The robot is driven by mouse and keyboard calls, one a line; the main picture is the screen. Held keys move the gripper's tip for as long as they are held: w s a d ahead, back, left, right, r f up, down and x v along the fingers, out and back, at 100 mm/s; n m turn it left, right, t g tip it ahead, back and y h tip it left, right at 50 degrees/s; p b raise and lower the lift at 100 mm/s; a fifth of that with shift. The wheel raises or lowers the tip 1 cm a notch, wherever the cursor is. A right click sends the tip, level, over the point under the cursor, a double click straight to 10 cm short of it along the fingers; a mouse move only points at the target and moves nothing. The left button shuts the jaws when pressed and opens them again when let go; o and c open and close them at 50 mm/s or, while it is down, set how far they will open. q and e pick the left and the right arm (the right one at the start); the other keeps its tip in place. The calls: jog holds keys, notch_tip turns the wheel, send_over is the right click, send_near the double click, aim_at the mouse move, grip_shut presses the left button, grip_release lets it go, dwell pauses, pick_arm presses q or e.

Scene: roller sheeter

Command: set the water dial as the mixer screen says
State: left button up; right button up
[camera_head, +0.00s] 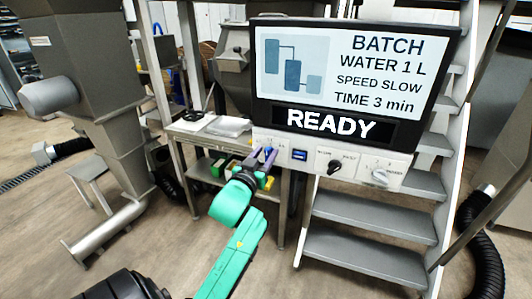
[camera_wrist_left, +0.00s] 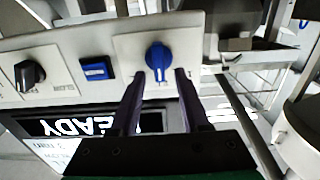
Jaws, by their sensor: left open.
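The mixer screen (camera_head: 340,80) reads BATCH, WATER 1 L, SPEED SLOW, TIME 3 min, with READY in a strip below. Under it is a white control panel (camera_head: 318,147). The blue dial (camera_wrist_left: 158,57) sits on the panel's end plate in the left wrist view, which sees the panel upside down. Its small marks are too blurred to read. My left gripper (camera_head: 264,154) is open in front of the dial and mostly hides it in the head view. In the wrist view the fingertips (camera_wrist_left: 158,76) flank the dial's lower part without visibly gripping it. My right gripper is out of view.
Beside the dial are a blue rectangular button (camera_head: 299,154), a black knob (camera_head: 335,166) and a pale knob (camera_head: 381,177). A metal table (camera_head: 193,131) stands behind my left arm. Grey steps (camera_head: 365,250) stand behind the panel. Open floor lies at the lower left.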

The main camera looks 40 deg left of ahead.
pick_arm(q)
jog(key=shift+w+a, duration=0.15)
jog(key=shift+w, duration=0.25)
jog(key=shift+s, duration=0.1)
grip_shut()
jog(key=shift+f, duration=0.1)
